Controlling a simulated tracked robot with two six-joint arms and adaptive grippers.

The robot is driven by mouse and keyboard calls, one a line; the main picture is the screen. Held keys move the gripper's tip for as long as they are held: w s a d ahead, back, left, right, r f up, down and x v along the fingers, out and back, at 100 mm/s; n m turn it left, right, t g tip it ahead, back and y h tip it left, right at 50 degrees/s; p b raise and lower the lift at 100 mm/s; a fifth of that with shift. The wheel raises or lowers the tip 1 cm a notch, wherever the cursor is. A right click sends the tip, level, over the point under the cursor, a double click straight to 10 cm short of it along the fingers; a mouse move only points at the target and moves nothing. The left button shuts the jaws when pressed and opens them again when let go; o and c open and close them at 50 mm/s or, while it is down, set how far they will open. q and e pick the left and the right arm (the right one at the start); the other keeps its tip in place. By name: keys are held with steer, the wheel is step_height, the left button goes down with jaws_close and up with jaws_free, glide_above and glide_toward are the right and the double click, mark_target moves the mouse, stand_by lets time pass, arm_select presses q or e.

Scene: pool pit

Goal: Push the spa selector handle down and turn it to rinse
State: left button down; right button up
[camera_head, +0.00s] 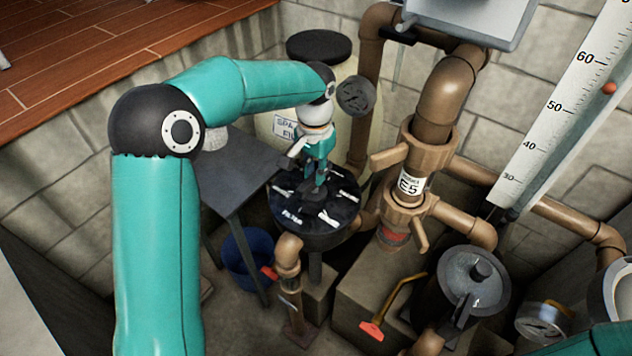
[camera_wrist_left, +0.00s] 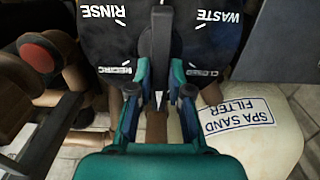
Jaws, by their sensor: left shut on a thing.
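The spa selector valve has a round black top (camera_head: 340,222) with white labels, at the centre of the head view. My left gripper (camera_head: 319,186) comes down onto it from above. In the left wrist view, my left gripper (camera_wrist_left: 160,80) is shut on the dark selector handle (camera_wrist_left: 161,38), with one finger on each side. The black plate (camera_wrist_left: 108,42) shows there with RINSE upper left and WASTE upper right, both upside down. The handle lies between these labels. Two smaller labels lower down are hard to read. Whether the handle is pressed down cannot be told. My right gripper is out of view.
The cream spa sand filter tank (camera_wrist_left: 255,130) stands behind the valve. A grey table (camera_head: 228,170) is left of it and a blue bucket (camera_head: 240,255) below. Brown pipes (camera_head: 436,105) and a dark lidded pump pot (camera_head: 470,285) crowd the right.

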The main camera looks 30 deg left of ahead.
arm_select(q)
steer(key=shift+f+b, duration=0.4)
steer(key=shift+f, duration=0.2)
stand_by(0.3)
steer(key=shift+r+m+p, duration=0.15)
steer(key=shift+m+p, duration=0.35)
steer(key=shift+m, duration=0.3)
steer(key=m+p, duration=0.1)
steer(key=m, duration=0.3)
steer(key=shift+m+p, duration=0.3)
steer(key=shift+p, duration=0.1)
steer(key=m+p, duration=0.1)
steer(key=m, duration=0.3)
steer(key=shift+m+p, duration=0.35)
steer(key=shift+m, duration=0.55)
steer(key=c, duration=1)
jaws_free()
steer(key=shift+o, duration=0.2)
